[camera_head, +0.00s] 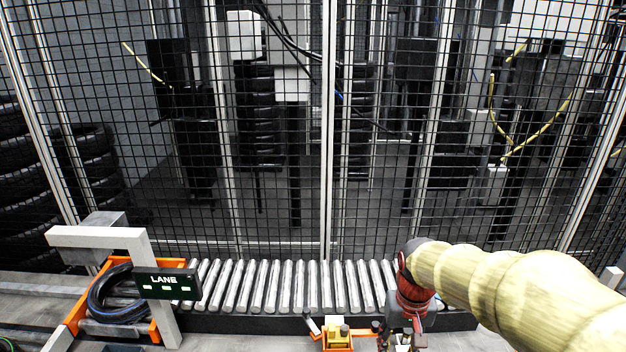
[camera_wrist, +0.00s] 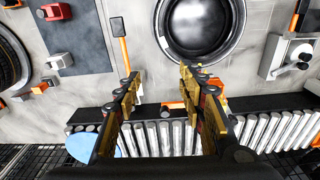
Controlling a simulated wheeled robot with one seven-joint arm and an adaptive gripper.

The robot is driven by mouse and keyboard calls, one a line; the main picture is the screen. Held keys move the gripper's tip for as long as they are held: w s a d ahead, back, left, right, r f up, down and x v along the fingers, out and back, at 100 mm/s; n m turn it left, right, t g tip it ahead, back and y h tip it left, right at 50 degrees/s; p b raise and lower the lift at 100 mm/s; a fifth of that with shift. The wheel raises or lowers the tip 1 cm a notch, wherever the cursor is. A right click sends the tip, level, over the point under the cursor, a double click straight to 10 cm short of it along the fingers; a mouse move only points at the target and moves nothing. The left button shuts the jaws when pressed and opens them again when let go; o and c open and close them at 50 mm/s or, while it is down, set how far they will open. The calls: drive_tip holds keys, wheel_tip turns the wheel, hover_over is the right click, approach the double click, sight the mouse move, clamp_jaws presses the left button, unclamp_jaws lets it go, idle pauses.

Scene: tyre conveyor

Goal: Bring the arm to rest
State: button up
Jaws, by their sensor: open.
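My arm, in a pale yellow sleeve, reaches in from the right in the head view, its wrist over the right part of the roller conveyor (camera_head: 290,285). My gripper (camera_wrist: 155,82) shows in the wrist view with its two fingers wide apart and nothing between them. In the head view the gripper (camera_head: 400,338) is small and partly cut off at the bottom edge. The rollers (camera_wrist: 165,138) lie behind the fingers in the wrist view.
A tall mesh fence (camera_head: 280,130) stands right behind the conveyor. A white frame with a LANE sign (camera_head: 167,283) stands at the left end. A black ring-shaped thing (camera_wrist: 200,25) and a hammer-like tool (camera_wrist: 120,45) lie on the grey surface.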

drive_tip(key=s+r+t+b, duration=0.4)
drive_tip(key=s+t+b, duration=0.1)
drive_tip(key=s, duration=1.2)
drive_tip(key=shift+r+b, duration=0.15)
drive_tip(key=shift+b, duration=0.45)
idle(1.1)
